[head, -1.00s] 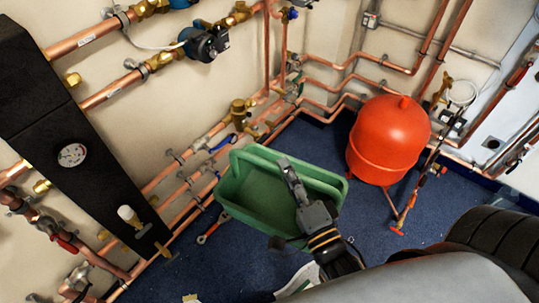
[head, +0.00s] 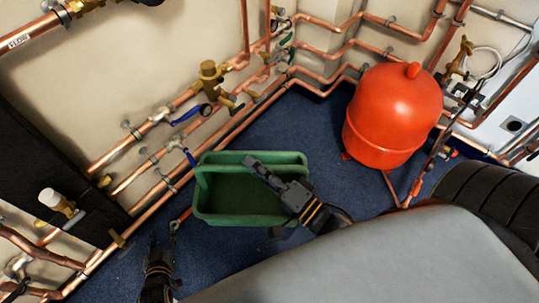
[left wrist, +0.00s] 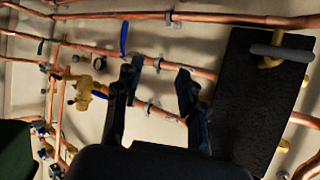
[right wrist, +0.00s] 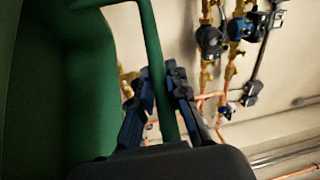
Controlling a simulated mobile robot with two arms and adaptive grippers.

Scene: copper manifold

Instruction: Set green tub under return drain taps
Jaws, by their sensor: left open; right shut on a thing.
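The green tub (head: 235,219) is in the middle of the head view, below and right of the wall pipes. My right gripper (head: 262,172) is shut on it. In the right wrist view, the gripper (right wrist: 165,90) has a green bar of the tub (right wrist: 55,90) between its fingers. Two valves with blue levers, an upper one (head: 190,115) and a lower one (head: 182,147), sit on the copper pipes above and left of the tub. I cannot tell which fittings are the return drain taps. My left gripper (head: 163,238) is open and empty, left of the tub, near the lowest pipes.
A red vessel (head: 393,115) stands on the blue floor (head: 345,195) to the right. A black panel (head: 50,165) and a black tyre (head: 495,195) flank the area. Copper pipes run low along the wall. Floor is clear between the tub and the red vessel.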

